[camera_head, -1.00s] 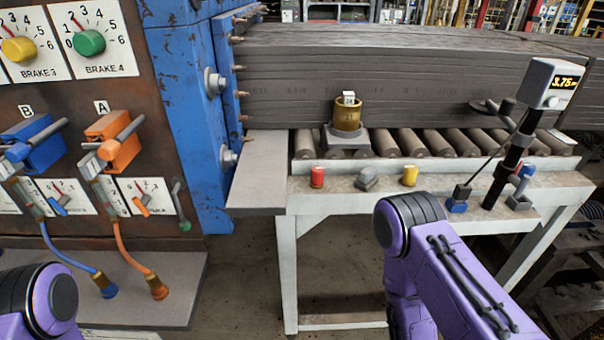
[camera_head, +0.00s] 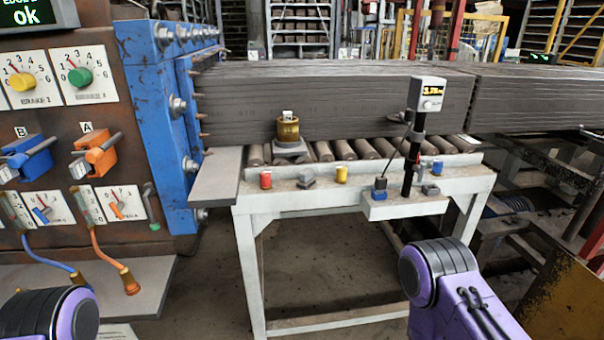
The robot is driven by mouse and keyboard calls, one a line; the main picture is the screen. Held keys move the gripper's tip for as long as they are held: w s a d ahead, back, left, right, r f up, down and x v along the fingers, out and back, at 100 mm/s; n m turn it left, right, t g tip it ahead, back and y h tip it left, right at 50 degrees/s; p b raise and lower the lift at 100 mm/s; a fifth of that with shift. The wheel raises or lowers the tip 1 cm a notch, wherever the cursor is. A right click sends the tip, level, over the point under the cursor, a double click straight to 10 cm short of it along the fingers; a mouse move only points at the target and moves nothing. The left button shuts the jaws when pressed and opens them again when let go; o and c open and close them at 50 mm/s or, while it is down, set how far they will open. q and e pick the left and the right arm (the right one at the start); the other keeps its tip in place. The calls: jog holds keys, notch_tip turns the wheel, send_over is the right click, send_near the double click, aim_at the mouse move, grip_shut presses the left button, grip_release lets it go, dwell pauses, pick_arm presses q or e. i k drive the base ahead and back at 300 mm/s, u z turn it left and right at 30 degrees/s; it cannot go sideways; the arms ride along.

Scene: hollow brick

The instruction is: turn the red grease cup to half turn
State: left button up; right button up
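The red grease cup (camera_head: 266,179) is a small red cylinder at the left end of the white bench's front ledge (camera_head: 330,203). A grey hex-shaped piece (camera_head: 306,181) and a yellow cup (camera_head: 342,174) stand to its right on the same ledge. The cup's turn position is too small to read. Both grippers are out of the frame. Only purple and black links of my arms show at the bottom left and bottom right, well apart from the cup.
A blue machine frame (camera_head: 160,110) stands left of the bench, beside a brown panel with dials, levers and hoses. A brass cylinder (camera_head: 288,130) sits above the rollers before the grey clay slab (camera_head: 350,105). A gauge (camera_head: 428,94) stands on a black post. Open floor lies under the bench.

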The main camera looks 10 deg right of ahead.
aim_at(266, 176)
jog(key=z, duration=0.1)
jog(key=i, duration=1)
jog(key=z, duration=0.5)
jog(key=k, duration=0.65)
jog(key=z, duration=0.3)
